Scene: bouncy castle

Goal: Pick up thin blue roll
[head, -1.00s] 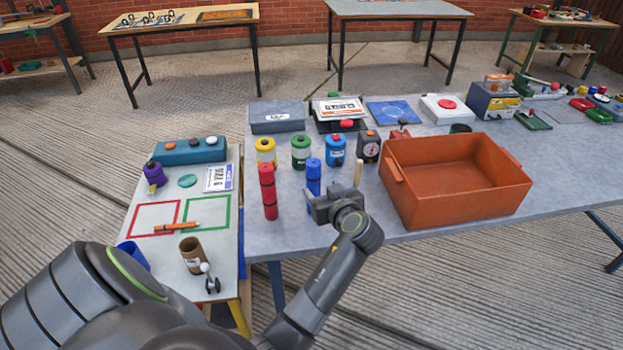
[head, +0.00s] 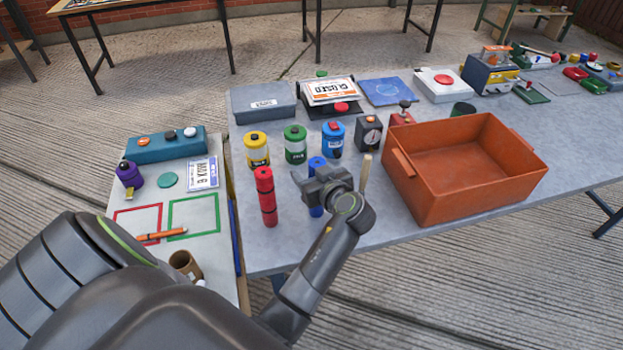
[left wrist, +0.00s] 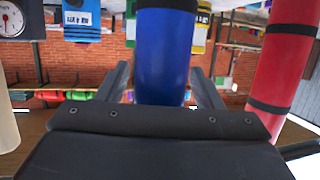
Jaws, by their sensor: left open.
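The thin blue roll (head: 317,164) stands upright on the grey table, right of the red roll (head: 266,196). My left gripper (head: 315,186) is in front of it and hides its middle; its top and a bit of its lower part show. In the left wrist view the blue roll (left wrist: 163,58) rises beyond the gap between the two open fingers (left wrist: 160,88). I cannot tell how deep it sits between them. Nothing is gripped. The red roll (left wrist: 282,60) stands to the right there. My right gripper is not in view.
Yellow (head: 257,150), green (head: 295,145) and blue (head: 333,139) canisters stand behind the rolls. A wooden peg (head: 365,172) stands close right of the gripper. An orange bin (head: 425,208) is further right. A dark timer (head: 368,135) stands behind the peg.

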